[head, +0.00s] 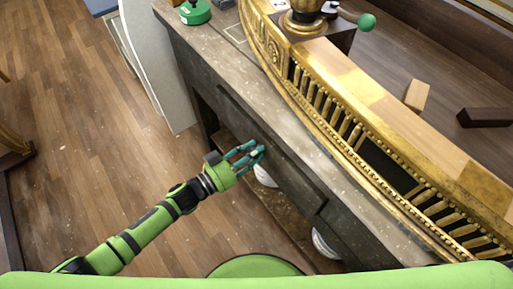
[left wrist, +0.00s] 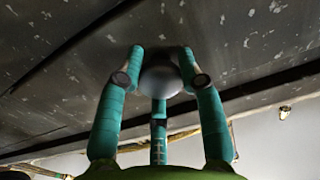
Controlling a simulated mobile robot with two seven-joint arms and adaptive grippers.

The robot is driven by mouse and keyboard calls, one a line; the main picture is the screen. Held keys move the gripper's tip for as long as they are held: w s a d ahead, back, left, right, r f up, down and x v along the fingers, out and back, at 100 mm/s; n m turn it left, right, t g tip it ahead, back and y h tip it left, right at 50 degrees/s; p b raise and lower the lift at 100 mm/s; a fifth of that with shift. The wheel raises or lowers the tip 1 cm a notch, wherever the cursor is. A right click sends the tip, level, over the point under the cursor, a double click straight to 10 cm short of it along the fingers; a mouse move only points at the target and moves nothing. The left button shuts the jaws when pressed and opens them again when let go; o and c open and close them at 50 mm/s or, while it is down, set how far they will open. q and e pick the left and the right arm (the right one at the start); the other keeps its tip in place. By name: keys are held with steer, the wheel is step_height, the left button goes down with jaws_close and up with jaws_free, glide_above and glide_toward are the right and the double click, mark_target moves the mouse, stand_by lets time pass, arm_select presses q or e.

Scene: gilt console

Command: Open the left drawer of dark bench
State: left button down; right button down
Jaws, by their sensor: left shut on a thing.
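The dark bench (head: 300,130) is a worn grey-black counter running diagonally down the right of the head view. Its left drawer front (head: 280,158) looks flush with the bench face. My left gripper (head: 254,153) is at this front, its teal fingers reaching it from the open-floor side. In the left wrist view the fingers (left wrist: 160,80) are closed around a round grey knob (left wrist: 160,76) on the dark, paint-flecked drawer face (left wrist: 225,45). The fingers hide part of the knob. My right gripper is not in view.
A gilded curved console piece (head: 345,150) stands on the bench top, with wooden blocks (head: 417,95) behind it. White round items (head: 265,176) sit in the open space under the drawers. A white panel (head: 160,70) stands beyond the bench's far end. Wooden floor (head: 90,130) at left is clear.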

arm_select(q)
steer(key=p+v, duration=0.3)
steer(key=v, duration=2.3)
steer(key=shift+s+a, duration=0.2)
steer(key=shift+a, duration=0.1)
steer(key=c, duration=0.8)
jaws_free()
steer(key=v, duration=1.2)
